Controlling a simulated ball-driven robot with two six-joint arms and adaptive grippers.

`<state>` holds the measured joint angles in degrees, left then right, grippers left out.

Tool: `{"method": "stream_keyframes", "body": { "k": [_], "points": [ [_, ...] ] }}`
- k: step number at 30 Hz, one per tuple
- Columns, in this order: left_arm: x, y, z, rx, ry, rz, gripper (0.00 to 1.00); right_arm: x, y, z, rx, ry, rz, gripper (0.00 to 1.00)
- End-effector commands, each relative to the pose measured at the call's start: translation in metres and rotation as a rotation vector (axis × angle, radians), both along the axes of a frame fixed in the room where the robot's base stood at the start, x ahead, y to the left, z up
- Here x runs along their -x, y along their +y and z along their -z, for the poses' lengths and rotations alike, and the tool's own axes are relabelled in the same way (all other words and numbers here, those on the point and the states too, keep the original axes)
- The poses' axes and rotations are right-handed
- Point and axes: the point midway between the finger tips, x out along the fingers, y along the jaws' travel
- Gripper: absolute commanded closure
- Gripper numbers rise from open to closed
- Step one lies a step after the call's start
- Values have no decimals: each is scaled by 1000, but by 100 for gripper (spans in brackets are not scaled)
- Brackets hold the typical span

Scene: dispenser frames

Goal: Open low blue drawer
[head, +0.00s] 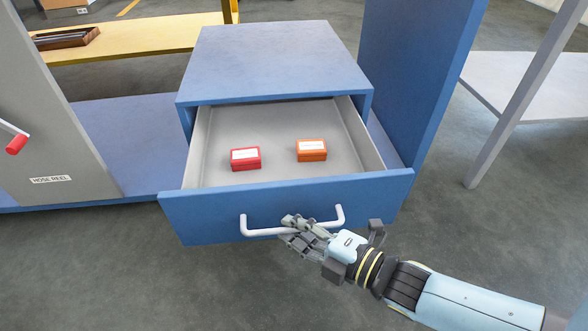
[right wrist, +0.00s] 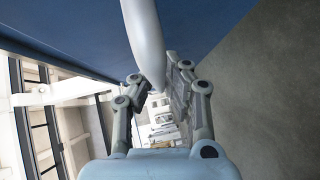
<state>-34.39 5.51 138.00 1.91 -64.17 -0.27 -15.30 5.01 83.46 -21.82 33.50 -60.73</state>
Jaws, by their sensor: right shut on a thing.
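The low blue drawer (head: 200,213) stands pulled well out of its blue cabinet (head: 270,58). Its grey inside shows in the head view. A white bar handle (head: 262,232) runs across its front. My right gripper (head: 296,232) is at the middle of the handle, shut on it. In the right wrist view the handle (right wrist: 145,35) runs down between the two fingers of the gripper (right wrist: 155,90). The drawer front (right wrist: 190,25) fills the top of that view. My left gripper is not in view.
A red box (head: 245,158) and an orange box (head: 311,150) lie in the drawer. A blue upright panel (head: 415,70) stands to the right of the cabinet. The floor in front is clear.

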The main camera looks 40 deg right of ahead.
Motion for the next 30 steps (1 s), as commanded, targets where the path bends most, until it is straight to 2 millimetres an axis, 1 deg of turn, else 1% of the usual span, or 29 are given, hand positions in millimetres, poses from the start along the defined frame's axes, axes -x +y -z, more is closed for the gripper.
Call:
{"method": "stream_keyframes", "body": {
  "k": [1,8,9,12,15,22,24,26,29,30],
  "points": [
    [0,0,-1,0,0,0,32,-1,0,-4,-6,-10,0,100],
    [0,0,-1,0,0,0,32,-2,0,-4,-6,-10,0,100],
    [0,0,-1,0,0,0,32,-2,0,-4,-6,-10,0,90],
    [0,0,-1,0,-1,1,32,-2,0,-3,-4,-9,0,77],
    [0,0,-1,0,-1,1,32,-1,0,-3,-4,-6,-1,66],
    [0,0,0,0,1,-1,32,0,0,-1,-2,-4,0,66],
    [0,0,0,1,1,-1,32,3,-1,-1,-2,-3,0,66],
    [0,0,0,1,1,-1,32,9,-2,-2,-2,-2,-1,66],
    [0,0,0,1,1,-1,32,25,-6,-4,0,0,-1,66],
    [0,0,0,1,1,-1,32,34,-8,-5,-2,1,-1,66]
  ]
}}
